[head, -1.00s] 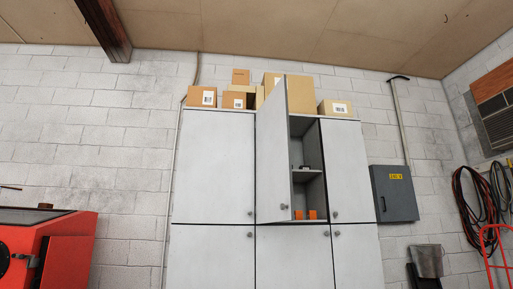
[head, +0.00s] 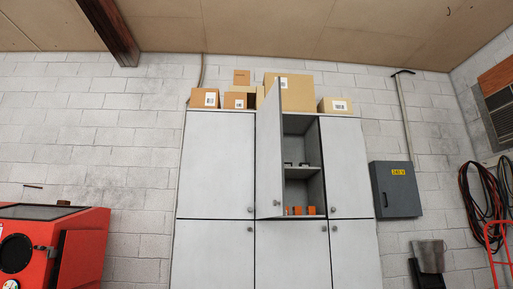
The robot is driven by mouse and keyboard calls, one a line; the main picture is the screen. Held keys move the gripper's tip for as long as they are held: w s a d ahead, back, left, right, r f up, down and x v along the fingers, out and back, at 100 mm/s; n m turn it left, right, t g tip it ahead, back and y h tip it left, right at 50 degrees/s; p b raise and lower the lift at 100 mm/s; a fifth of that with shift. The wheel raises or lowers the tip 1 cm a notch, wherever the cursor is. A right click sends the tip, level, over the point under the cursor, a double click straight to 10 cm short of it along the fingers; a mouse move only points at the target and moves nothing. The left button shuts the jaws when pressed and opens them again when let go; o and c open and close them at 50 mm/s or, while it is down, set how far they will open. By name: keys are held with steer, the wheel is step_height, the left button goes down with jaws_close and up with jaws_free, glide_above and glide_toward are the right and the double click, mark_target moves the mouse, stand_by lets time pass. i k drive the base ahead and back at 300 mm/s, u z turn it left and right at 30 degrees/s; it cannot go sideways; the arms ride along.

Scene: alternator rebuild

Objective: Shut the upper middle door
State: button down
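The upper middle door (head: 268,150) of a grey cabinet stands open, swung out toward me on its left side. Its round knob (head: 277,203) is near the door's lower right edge. Behind it the upper middle compartment (head: 311,188) shows a shelf with small dark items and several small orange items at the bottom. The door hides the left part of the compartment. The upper left door (head: 217,165) and upper right door (head: 346,170) are shut. My gripper is not in view.
Cardboard boxes (head: 289,93) stand on top of the cabinet. A red machine (head: 80,250) is at the lower left. A grey electrical box (head: 395,189), hanging cables (head: 480,205) and a red frame (head: 497,240) are on the right. The floor is not visible.

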mark_target(270, 202)
steer(key=u, duration=0.05)
steer(key=i, duration=1)
steer(key=u, duration=1.1)
steer(key=k, duration=0.55)
steer(key=z, duration=0.05)
steer(key=i, duration=0.5)
steer(key=z, duration=0.05)
